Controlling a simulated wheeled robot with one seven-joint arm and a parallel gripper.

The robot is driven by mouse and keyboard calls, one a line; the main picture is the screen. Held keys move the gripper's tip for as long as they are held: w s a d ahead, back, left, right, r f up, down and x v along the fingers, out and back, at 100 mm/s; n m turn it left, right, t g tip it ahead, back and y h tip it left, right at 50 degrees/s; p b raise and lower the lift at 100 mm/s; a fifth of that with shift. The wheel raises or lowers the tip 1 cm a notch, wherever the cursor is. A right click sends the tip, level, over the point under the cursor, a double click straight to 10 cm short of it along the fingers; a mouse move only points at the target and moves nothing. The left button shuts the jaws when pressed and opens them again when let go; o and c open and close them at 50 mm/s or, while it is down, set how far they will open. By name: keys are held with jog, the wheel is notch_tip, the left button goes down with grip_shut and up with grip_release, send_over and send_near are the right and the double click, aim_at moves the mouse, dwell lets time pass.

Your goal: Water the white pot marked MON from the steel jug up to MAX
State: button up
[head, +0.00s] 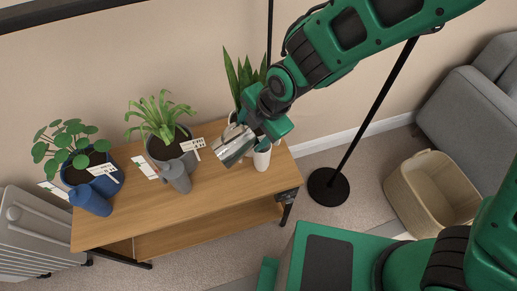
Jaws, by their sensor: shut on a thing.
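My gripper (262,128) is shut on the steel jug (234,146), a shiny metal vessel held tilted over the right part of the wooden table. A snake plant (243,76) rises behind my gripper. Its pot is mostly hidden by my gripper and the jug; only a white sliver (233,118) shows. A small white vessel (262,157) stands in front of it, just right of the jug. I cannot read a MON mark, a MAX line or a water level, and I cannot tell whether water is flowing.
On the wooden table (213,186) stand a grey pot (158,150) with a grey vessel (178,178) and a blue pot (72,178) with a blue vessel (90,200). White tags stand by both. A black pole base (328,187) and a basket (430,190) are right.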

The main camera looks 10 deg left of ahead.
aim_at(233, 141)
jog(key=shift+w, duration=0.1)
dwell(0.3)
jog(key=shift+s+a+r+t+h, duration=0.3)
jog(key=shift+s+a, duration=0.05)
jog(key=shift+s, duration=0.15)
jog(key=shift+s+a+f+n+t+h, duration=0.25)
jog(key=shift+n+t+h, duration=0.05)
jog(key=shift+t+h, duration=0.3)
jog(key=shift+f+t+h, duration=0.15)
jog(key=shift+t+h, duration=0.25)
jog(key=shift+t, duration=0.1)
jog(key=shift+s+a+r+t+h, duration=0.15)
jog(key=shift+r+t+h, duration=0.25)
jog(key=shift+t+h, duration=0.1)
jog(key=shift+r, duration=0.1)
